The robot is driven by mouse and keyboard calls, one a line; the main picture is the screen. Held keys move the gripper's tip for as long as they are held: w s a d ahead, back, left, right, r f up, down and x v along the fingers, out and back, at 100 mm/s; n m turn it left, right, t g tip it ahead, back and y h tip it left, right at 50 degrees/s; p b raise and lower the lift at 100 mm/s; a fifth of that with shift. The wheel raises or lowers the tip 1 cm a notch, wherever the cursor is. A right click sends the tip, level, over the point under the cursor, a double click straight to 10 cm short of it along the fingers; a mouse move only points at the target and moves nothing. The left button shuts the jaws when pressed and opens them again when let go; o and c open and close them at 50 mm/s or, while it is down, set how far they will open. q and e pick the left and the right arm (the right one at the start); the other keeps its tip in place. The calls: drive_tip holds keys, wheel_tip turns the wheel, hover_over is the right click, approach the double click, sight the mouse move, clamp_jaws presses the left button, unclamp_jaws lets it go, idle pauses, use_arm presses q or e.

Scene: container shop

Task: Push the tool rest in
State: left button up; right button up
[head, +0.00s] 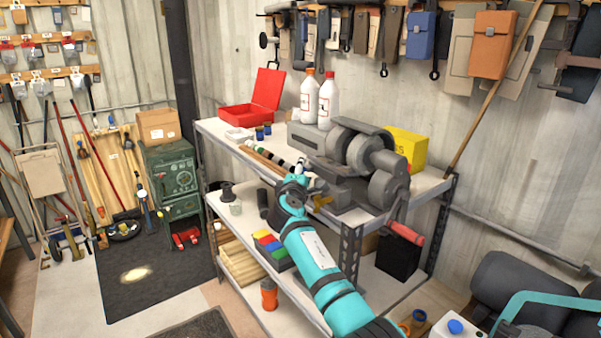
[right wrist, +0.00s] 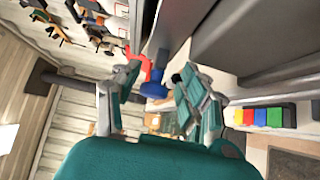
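A grey bench machine (head: 352,160) with several thick round wheels stands on the top shelf of the metal rack. I cannot clearly pick out the tool rest on it; my right arm and gripper hide part of its near side. My right gripper (head: 300,168) is at the machine's near left end, in front of its base. In the right wrist view its two fingers (right wrist: 155,75) are spread apart, with nothing held between them. Large grey surfaces of the machine (right wrist: 245,35) lie beside the fingers there; contact cannot be told. My left gripper is not in view.
A red open case (head: 252,105), two white bottles (head: 318,100) and a yellow box (head: 407,147) share the shelf. A crank with a red handle (head: 407,233) juts from the machine's right end. Coloured boxes (head: 268,245) sit on the shelf below.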

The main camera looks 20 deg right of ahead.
drive_tip(key=shift+a+r, duration=0.15)
drive_tip(key=shift+a, duration=0.1)
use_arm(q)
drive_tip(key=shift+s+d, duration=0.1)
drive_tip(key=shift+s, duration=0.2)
use_arm(e)
drive_tip(key=v, duration=1.1)
drive_tip(key=shift+s+a, duration=0.1)
drive_tip(key=shift+s, duration=0.3)
